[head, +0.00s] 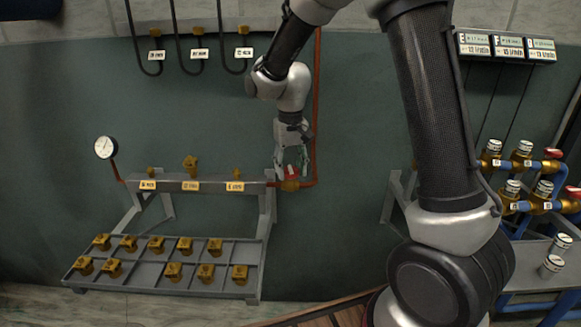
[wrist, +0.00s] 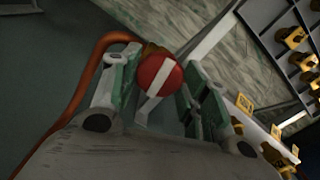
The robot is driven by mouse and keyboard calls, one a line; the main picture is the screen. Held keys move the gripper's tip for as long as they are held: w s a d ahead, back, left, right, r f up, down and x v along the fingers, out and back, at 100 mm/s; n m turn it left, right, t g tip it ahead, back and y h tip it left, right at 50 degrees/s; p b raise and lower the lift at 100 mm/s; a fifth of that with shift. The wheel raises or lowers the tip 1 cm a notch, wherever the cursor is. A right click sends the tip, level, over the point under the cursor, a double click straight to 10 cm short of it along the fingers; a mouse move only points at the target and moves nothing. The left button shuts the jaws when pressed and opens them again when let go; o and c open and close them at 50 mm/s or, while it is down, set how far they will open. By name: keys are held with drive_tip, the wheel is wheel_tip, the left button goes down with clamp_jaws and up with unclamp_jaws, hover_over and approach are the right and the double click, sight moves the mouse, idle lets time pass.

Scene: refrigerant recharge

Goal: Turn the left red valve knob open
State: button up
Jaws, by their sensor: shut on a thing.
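The left red valve knob (wrist: 160,75) is round with a white stripe across its face. It sits on a brass valve (head: 290,185) at the right end of the grey manifold, where the copper pipe joins. My gripper (head: 292,163) reaches down over the valve and covers much of the knob in the head view. In the wrist view the green-padded fingers of my gripper (wrist: 162,92) stand on both sides of the knob, shut on it. The stripe runs diagonally, from upper right to lower left, in the wrist view.
The copper pipe (head: 316,100) rises close beside my gripper. The manifold (head: 205,184) carries brass fittings and a gauge (head: 106,147). A compartment tray (head: 140,285) of brass parts lies below. Other red knobs (head: 553,154) are at the right.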

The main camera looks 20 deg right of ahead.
sight(291, 169)
drive_tip(key=n, duration=1.2)
drive_tip(key=shift+n, duration=1.9)
drive_tip(key=shift+w+d, duration=0.1)
drive_tip(key=o, duration=1)
drive_tip(key=shift+r, duration=0.1)
wheel_tip(291, 169, up, 12)
drive_tip(key=shift+f, duration=0.1)
